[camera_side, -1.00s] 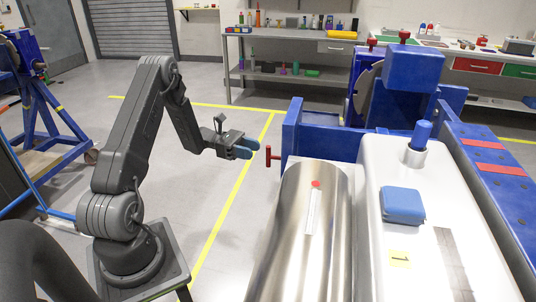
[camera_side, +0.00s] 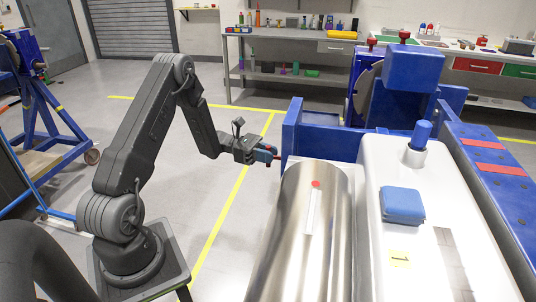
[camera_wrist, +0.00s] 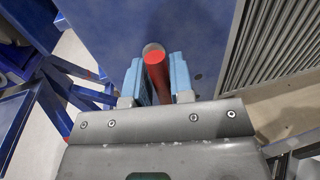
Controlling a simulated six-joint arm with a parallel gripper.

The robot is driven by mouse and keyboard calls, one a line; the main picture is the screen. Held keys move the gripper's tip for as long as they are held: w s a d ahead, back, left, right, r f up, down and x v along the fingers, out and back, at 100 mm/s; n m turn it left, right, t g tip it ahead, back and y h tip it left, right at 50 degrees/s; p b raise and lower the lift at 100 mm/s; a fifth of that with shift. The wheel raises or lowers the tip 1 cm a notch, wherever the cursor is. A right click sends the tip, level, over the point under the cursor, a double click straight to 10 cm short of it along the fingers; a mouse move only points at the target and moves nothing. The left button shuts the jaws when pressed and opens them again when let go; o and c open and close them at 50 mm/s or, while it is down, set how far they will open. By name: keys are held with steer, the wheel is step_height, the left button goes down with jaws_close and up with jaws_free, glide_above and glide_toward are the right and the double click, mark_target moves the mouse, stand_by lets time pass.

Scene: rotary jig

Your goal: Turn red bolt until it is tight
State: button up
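The red bolt (camera_side: 278,158) sticks out of the left face of the blue jig wall, and its red bar (camera_wrist: 156,75) shows lengthwise in the wrist view. My gripper (camera_side: 266,154) has its blue fingers at the bolt, one on each side of the bar. In the wrist view the fingertips of my gripper (camera_wrist: 158,80) lie very close to the bar. I cannot tell whether they press on it or leave a thin gap. The fingers hide most of the bolt in the side view.
The blue jig wall (camera_side: 292,132) stands just beyond the fingertips. A shiny metal cylinder (camera_side: 292,235) lies close by at front right, beside a white body (camera_side: 440,220) with a blue block (camera_side: 402,204). The floor (camera_side: 225,225) left of the cylinder is open.

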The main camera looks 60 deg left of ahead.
jaws_close()
steer(key=shift+s+d+m, duration=0.1)
steer(key=shift+m, duration=0.3)
steer(key=m, duration=0.3)
steer(key=shift+s+d+m+y, duration=0.15)
steer(key=shift+m+y, duration=0.15)
steer(key=shift+y, duration=0.1)
steer(key=shift+s+d+f+m+t+y, duration=0.15)
steer(key=shift+m+y, duration=0.35)
steer(key=shift+m, duration=1.25)
steer(key=shift+f+m+t+y, duration=0.1)
steer(key=shift+f+m+y, duration=0.3)
steer(key=shift+m, duration=1.3)
steer(key=shift+s+d+f+m+t+y, duration=0.15)
steer(key=shift+m+y, duration=0.45)
steer(key=shift+m, duration=1.15)
steer(key=shift+a+r, duration=0.1)
